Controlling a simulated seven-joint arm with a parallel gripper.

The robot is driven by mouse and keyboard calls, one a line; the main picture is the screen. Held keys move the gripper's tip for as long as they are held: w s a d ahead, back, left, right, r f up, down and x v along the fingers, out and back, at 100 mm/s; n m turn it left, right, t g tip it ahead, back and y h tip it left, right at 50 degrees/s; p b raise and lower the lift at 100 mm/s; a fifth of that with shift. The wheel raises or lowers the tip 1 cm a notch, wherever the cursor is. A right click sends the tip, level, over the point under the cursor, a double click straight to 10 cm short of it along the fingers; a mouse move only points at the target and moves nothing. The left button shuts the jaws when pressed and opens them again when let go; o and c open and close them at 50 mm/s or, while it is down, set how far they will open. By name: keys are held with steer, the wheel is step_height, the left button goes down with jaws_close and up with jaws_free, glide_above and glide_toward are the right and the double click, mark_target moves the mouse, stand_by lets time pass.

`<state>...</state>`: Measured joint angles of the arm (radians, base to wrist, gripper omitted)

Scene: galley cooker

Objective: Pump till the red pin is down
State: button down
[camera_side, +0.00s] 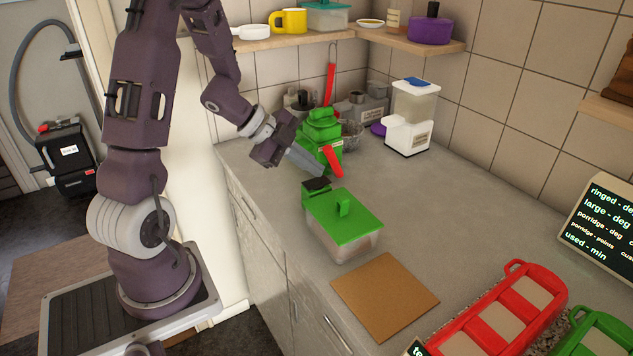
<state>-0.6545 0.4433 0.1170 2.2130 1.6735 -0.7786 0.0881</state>
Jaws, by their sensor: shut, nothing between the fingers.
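A clear box with a green lid (345,222) stands on the grey worktop. A green knob stands up from the lid. A black pad (316,184) sits on a green block at the box's far left corner. My gripper (320,174) is shut and empty, its fingertips slanting down just above or touching the black pad; I cannot tell which. Behind it stands a green device (320,133) with a red lever-like part (333,161) slanting down at its front. A tall thin red piece (331,80) rises behind that device. I cannot make out a red pin on the box.
A brown board (385,296) lies in front of the box. Red (517,318) and green (598,335) trays are at the lower right. A white dispenser (409,125) and grey canisters stand at the back. The worktop right of the box is clear.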

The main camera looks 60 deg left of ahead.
mark_target(312, 182)
steer(key=shift+f, duration=0.1)
stand_by(0.5)
steer(key=shift+f, duration=0.35)
steer(key=shift+f, duration=0.6)
stand_by(0.5)
steer(key=shift+r, duration=1.05)
steer(key=shift+r, duration=2.5)
